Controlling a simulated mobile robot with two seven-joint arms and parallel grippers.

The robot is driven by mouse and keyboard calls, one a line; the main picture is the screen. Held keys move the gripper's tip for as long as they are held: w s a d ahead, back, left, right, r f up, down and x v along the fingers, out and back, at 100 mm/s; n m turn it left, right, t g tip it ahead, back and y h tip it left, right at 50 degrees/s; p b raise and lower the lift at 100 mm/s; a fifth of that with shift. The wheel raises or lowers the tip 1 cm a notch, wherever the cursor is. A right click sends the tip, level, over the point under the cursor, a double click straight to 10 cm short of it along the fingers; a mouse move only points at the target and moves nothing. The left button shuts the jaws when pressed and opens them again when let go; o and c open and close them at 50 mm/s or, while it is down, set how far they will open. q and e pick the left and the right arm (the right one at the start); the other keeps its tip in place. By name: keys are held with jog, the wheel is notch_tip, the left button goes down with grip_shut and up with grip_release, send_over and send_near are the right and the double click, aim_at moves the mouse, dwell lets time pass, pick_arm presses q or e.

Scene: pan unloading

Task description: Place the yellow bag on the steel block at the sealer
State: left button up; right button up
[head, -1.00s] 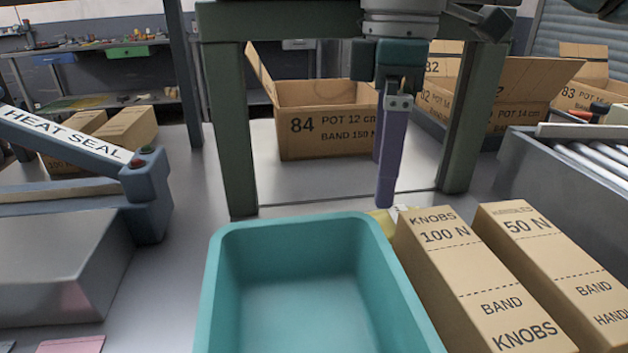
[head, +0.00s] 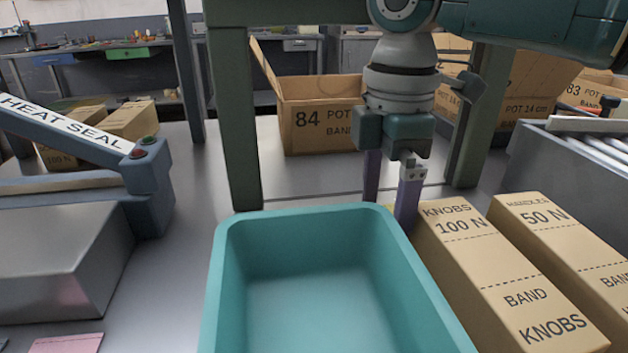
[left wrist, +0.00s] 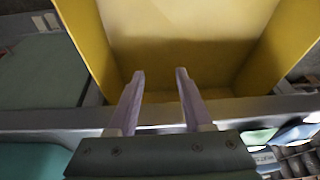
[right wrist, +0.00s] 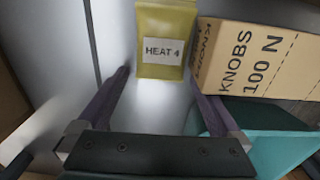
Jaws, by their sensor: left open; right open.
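The yellow bag (right wrist: 166,38), labelled HEAT 4, lies on the table in the right wrist view, beside the KNOBS box. In the head view it is hidden behind the teal bin and my gripper. My right gripper (head: 388,200) is open and empty, pointing down behind the bin's far right corner; in its wrist view the bag is just ahead, between the finger lines (right wrist: 160,85). The steel block (head: 60,255) is at the left of the head view, at the heat sealer (head: 75,140). My left gripper (left wrist: 160,85) is open and empty, facing a yellow container (left wrist: 190,50); it is outside the head view.
The teal bin (head: 222,285) stands in the middle foreground and looks empty. The KNOBS box (head: 490,275) and HANDLES box (head: 565,240) stand right of it. A green frame post (head: 235,125) rises behind the bin. A pink card (head: 68,343) lies at lower left.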

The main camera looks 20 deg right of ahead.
jog(key=c, duration=1.5)
jog(key=shift+r, duration=0.15)
jog(key=shift+c, duration=0.2)
